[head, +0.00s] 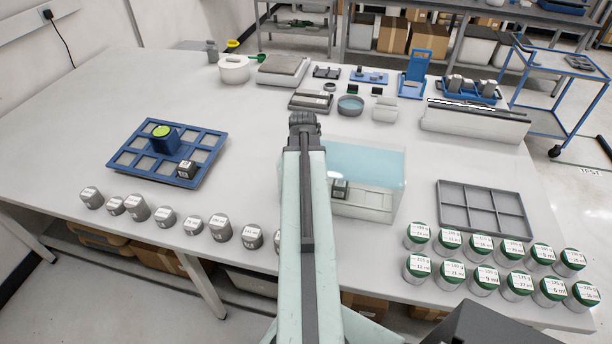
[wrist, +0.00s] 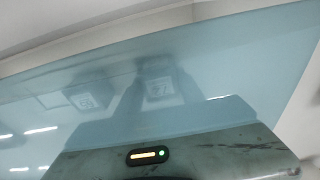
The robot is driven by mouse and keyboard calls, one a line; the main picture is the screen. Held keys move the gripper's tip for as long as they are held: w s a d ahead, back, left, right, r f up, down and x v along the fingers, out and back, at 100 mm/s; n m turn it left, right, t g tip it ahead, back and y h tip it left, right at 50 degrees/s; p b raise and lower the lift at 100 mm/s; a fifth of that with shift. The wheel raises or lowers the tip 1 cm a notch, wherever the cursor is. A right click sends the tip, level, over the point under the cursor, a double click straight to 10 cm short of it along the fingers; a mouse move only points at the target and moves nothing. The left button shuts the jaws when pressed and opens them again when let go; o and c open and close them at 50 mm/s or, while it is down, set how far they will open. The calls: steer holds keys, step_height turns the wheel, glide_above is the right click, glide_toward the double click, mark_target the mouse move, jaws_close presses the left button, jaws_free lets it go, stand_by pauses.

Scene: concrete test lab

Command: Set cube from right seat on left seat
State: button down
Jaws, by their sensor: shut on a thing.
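A box with a clear blue-tinted cover (head: 368,158) stands at the middle of the table. A dark cube with a white label (head: 340,190) shows inside it, just right of my arm. In the wrist view, through the tinted pane (wrist: 250,65), my gripper (wrist: 158,95) is shut on a labelled cube (wrist: 159,88), with a dim finger on each side. A second labelled cube (wrist: 83,100) sits apart to its left. My arm hides the gripper and the box's left part in the head view. I cannot tell whether the held cube touches the floor of its seat.
A blue tray (head: 215,147) at left holds a green-topped block (head: 163,138) and a small cube (head: 187,169). Several grey cans (head: 137,207) line the front edge. An empty grey tray (head: 485,209) and green-lidded jars (head: 480,247) stand at right. Equipment fills the back.

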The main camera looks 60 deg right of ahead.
steer(key=shift+f, duration=0.25)
stand_by(0.5)
steer(key=c, duration=0.6)
jaws_free()
steer(key=shift+c, duration=0.2)
step_height(320, 180, up, 17)
steer(key=p, duration=1.7)
steer(key=shift+s+r, duration=0.15)
steer(key=shift+r, duration=0.05)
